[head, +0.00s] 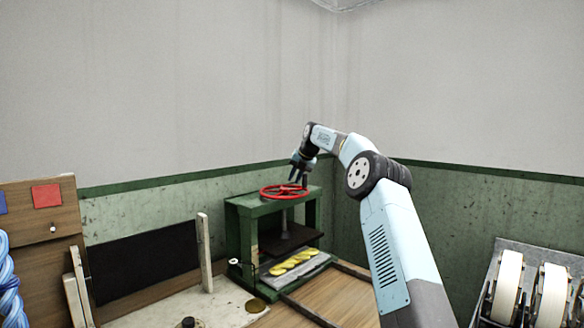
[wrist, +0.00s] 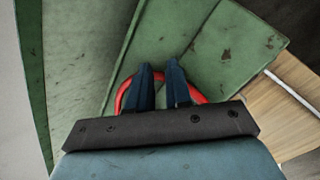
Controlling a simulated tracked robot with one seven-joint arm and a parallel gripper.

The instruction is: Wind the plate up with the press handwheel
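The red press handwheel (head: 268,194) lies flat on top of the green press frame (head: 243,232) in the head view. A grey screw (head: 284,222) runs down from it to the dark plate (head: 285,241), which hangs level inside the frame, above a tray of yellow items. My gripper (head: 298,184) points down at the wheel's right part, its fingers visibly apart. In the wrist view the blue fingers (wrist: 163,72) hide much of the wheel. Its red rim (wrist: 121,97) shows on both sides of them. I cannot tell whether the fingers touch it.
The tray (head: 306,268) with yellow pieces (head: 292,262) sits low in the press on a wooden bench (head: 338,290). A black panel (head: 145,264) and white post (head: 204,252) stand left. A rack of white rollers (head: 508,282) stands right. The wall corner is close behind the press.

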